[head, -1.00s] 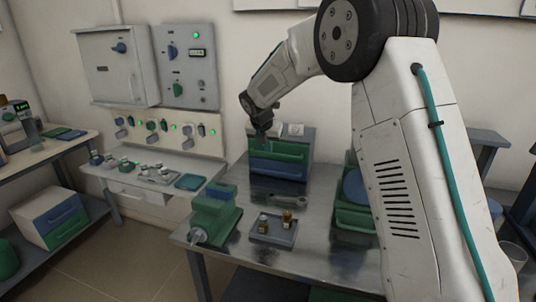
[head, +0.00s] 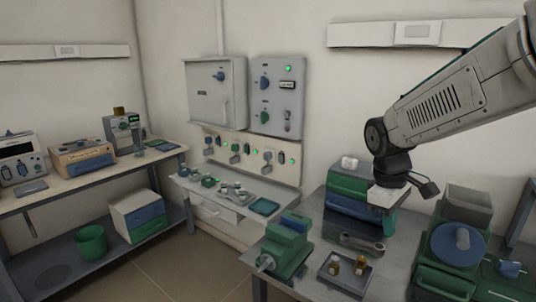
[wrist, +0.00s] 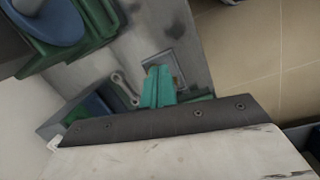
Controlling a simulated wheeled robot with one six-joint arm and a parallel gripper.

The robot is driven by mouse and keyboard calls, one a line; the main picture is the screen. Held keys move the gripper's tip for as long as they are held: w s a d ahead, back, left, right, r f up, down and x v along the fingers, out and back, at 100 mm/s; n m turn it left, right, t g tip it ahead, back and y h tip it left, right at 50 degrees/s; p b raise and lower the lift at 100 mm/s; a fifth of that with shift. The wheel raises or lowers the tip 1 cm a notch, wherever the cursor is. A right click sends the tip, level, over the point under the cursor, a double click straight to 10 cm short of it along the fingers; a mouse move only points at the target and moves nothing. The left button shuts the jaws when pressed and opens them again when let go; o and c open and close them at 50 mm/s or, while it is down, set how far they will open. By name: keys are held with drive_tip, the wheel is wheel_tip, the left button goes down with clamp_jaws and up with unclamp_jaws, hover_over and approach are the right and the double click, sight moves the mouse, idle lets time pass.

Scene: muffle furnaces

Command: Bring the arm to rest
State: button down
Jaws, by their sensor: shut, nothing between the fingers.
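My arm reaches in from the upper right in the head view and bends down at a dark joint over the steel bench (head: 325,232). In the wrist view a pale part of my arm fills the bottom and hides much of the bench.
A green vise (head: 287,250), a tray (head: 338,280) with small brown pieces, and a wrench (head: 362,243) lie on the bench. A green-and-blue drawer box (head: 347,197) stands behind. A green device with a blue disc (head: 457,243) stands right. Wall control boxes (head: 277,95) are left.

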drive_tip(key=s+r+m+t+y, duration=0.1)
drive_tip(key=s+r+m, duration=0.2)
drive_tip(key=s, duration=2.1)
drive_tip(key=m, duration=0.5)
drive_tip(key=shift+s+a+r+t+y, duration=0.15)
drive_tip(key=shift+a+r+t+y, duration=0.1)
drive_tip(key=shift+r+t+y, duration=0.15)
